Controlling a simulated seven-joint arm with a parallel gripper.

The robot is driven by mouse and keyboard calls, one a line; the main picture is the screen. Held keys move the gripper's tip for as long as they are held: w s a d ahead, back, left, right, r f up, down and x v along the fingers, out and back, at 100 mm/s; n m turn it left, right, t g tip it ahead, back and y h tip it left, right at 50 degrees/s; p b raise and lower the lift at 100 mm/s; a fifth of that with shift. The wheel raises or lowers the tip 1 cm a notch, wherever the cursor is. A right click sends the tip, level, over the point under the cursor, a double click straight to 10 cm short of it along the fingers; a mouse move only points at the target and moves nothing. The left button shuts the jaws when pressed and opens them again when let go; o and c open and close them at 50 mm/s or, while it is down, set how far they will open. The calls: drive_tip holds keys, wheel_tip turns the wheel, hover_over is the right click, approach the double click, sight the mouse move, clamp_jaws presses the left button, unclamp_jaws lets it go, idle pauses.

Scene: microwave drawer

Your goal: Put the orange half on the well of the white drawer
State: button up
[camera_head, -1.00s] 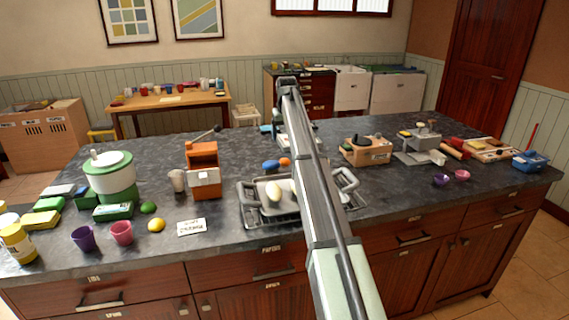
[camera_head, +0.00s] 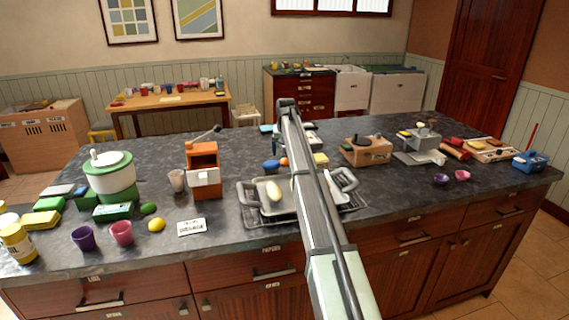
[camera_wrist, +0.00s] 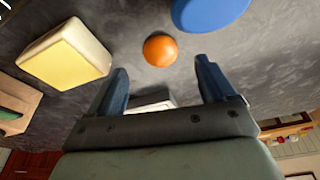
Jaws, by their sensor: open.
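The orange half (camera_head: 284,161) lies on the dark counter, partly beside my arm in the head view. In the wrist view the orange half (camera_wrist: 160,50) looks round, and a cut face cannot be made out. My gripper (camera_wrist: 160,65) is open and empty, with the orange just beyond the gap between its blue fingertips. In the head view my arm hides most of my gripper.
A blue object (camera_wrist: 210,8) lies close right of the orange in the wrist view, and a yellow-topped block (camera_wrist: 66,52) lies left. A metal tray (camera_head: 257,206) in a rack stands at the counter's front. A beige cup (camera_head: 177,180) stands beside the orange box.

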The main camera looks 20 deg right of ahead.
sight(285, 159)
drive_tip(key=shift+x, duration=2.55)
drive_tip(key=shift+w, duration=0.2)
drive_tip(key=shift+r, duration=0.1)
drive_tip(key=c, duration=1.2)
